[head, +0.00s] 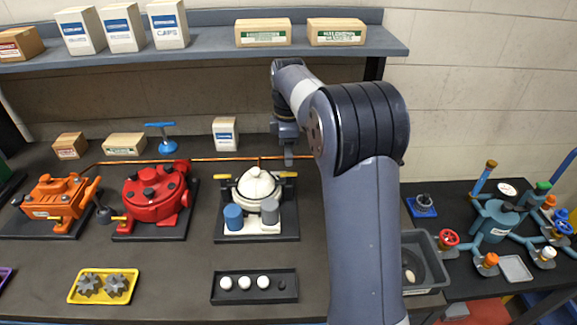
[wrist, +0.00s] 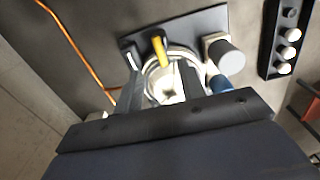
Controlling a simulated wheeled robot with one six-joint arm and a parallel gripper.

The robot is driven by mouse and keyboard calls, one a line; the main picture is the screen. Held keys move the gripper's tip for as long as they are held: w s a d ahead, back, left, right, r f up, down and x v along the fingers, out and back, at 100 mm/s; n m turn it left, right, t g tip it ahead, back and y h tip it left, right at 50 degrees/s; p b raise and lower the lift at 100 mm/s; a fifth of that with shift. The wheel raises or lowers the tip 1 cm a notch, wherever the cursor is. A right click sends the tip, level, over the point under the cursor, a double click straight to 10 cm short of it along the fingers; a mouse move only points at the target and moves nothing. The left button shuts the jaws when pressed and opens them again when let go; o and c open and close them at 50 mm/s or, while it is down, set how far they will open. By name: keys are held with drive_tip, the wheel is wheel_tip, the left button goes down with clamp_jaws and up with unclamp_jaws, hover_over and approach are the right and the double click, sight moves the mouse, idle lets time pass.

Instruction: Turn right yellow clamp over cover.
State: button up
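A white motor with a domed cover (head: 258,186) sits on a black base plate (head: 285,230). Its right yellow clamp (head: 288,174) points outward to the right in the head view, beside the cover. A left yellow clamp (head: 225,177) sits on the other side. My gripper (head: 288,160) hangs just above the right clamp, pointing down. In the wrist view my gripper (wrist: 158,68) is open, with its fingers apart on either side of the yellow clamp (wrist: 158,48). Whether they touch it cannot be told. The cover (wrist: 168,88) shows partly between the fingers.
Blue (head: 233,217) and grey (head: 270,211) cylinders stand at the motor's front. A red motor (head: 155,195) is to the left. A black tray with white balls (head: 255,299) lies in front. A copper rod (head: 210,159) runs behind. A shelf (head: 215,50) hangs above.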

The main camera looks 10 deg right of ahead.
sight(287, 178)
drive_tip(key=shift+r, duration=1.75)
drive_tip(key=shift+f, duration=0.1)
wheel_tip(287, 178, down, 11)
drive_tip(key=shift+r+p, duration=0.1)
drive_tip(key=shift+p, duration=0.5)
drive_tip(key=shift+n, duration=0.5)
drive_tip(key=shift+r, duration=0.65)
drive_tip(key=shift+f, duration=0.1)
